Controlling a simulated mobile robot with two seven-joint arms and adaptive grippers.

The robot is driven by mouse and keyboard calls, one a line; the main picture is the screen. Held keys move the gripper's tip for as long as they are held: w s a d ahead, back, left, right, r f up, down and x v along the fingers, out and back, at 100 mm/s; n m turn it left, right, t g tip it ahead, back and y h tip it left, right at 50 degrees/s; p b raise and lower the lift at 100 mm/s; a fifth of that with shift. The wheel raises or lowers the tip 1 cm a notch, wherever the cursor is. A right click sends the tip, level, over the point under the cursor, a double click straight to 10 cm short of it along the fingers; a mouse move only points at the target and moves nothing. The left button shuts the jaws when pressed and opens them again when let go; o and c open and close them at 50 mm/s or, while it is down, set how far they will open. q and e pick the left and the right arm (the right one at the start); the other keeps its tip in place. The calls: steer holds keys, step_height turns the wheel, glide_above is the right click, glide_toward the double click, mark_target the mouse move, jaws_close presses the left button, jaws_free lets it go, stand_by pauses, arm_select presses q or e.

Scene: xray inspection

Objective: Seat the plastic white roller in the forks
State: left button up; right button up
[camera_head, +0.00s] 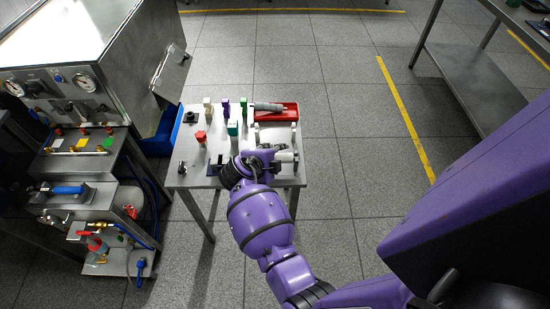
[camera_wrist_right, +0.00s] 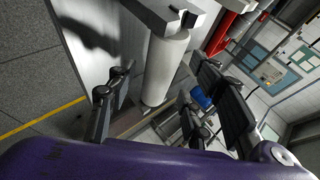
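The white roller (camera_wrist_right: 166,66) shows in the right wrist view as a smooth cylinder. Its upper end is at a grey block with dark fittings (camera_wrist_right: 168,12), which looks like one of the forks; I cannot tell whether the roller is seated in it. My right gripper (camera_wrist_right: 170,103) is open, with its fingers on either side of the roller and gaps visible between. In the head view my right gripper (camera_head: 268,158) is over the front right of the small table (camera_head: 212,181), partly hiding the roller's area. My left gripper is not in view.
Several coloured upright pieces, including a red one (camera_head: 201,137) and a purple one (camera_head: 226,107), stand on the table.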

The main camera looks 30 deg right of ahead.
steer(key=v, duration=1.2)
steer(key=shift+a, duration=0.15)
stand_by(0.3)
